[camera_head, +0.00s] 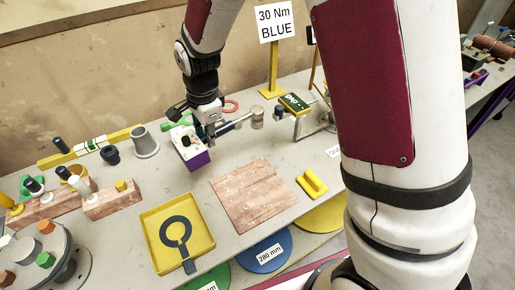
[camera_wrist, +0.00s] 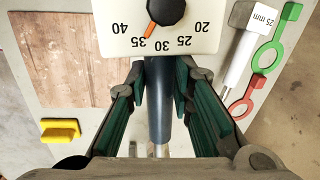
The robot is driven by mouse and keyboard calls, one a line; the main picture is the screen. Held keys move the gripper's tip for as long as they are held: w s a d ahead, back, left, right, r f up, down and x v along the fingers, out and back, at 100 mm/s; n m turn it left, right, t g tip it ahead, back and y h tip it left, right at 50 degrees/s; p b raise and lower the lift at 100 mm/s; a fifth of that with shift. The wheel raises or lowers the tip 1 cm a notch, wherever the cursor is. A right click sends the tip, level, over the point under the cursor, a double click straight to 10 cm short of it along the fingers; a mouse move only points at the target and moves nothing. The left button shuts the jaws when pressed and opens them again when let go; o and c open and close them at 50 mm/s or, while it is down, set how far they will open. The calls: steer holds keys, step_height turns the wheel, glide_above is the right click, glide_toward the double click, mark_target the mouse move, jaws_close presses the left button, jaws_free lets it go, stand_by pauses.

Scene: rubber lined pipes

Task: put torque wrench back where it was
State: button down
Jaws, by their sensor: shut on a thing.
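My gripper (camera_head: 211,127) is low over the middle of the bench. In the wrist view its fingers (camera_wrist: 158,95) are shut on the dark blue handle of the torque wrench (camera_wrist: 159,118). In the head view the wrench (camera_head: 236,122) points right, with a thick grey-brown end. One end of the handle runs under or beside a white box with a numbered dial (camera_wrist: 150,45). That box (camera_head: 190,152) has a purple lower part in the head view. The fingers hide part of the handle, and I cannot tell whether the wrench touches the bench.
A green display (camera_head: 293,103) and a metal frame (camera_head: 318,122) stand right of the wrench. A wooden board (camera_head: 254,194), a yellow block (camera_head: 312,184) and a yellow tray (camera_head: 152,226) lie nearer. A 25 mm gauge (camera_wrist: 243,55) and green and red rings lie behind the gripper.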

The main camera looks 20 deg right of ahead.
steer(key=shift+f+p, duration=0.55)
steer(key=shift+f, duration=4.35)
steer(key=c, duration=1.4)
jaws_free()
